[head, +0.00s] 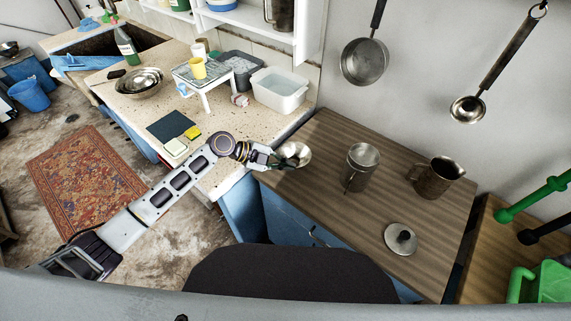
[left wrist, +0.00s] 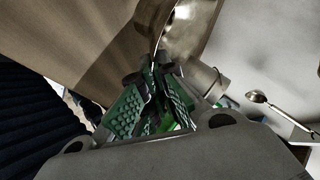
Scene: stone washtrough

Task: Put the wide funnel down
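The wide funnel (head: 296,154) is a shiny metal cone, seen in the head view at the left end of the brown wooden counter (head: 320,215). My left gripper (head: 279,160) is shut on it from the left, and the funnel looks tilted. In the left wrist view the green-padded fingers (left wrist: 155,95) are close together at the funnel (left wrist: 188,28), which rises above them. I cannot tell whether the funnel touches the counter. My right gripper is out of view.
On the wooden counter stand a metal canister (head: 361,167), a metal jug (head: 436,178) and a round lid (head: 401,239). The counter's front left is bare. The speckled counter at left holds a white basin (head: 280,90) and a small white stand (head: 206,82). A pan (head: 364,62) hangs above.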

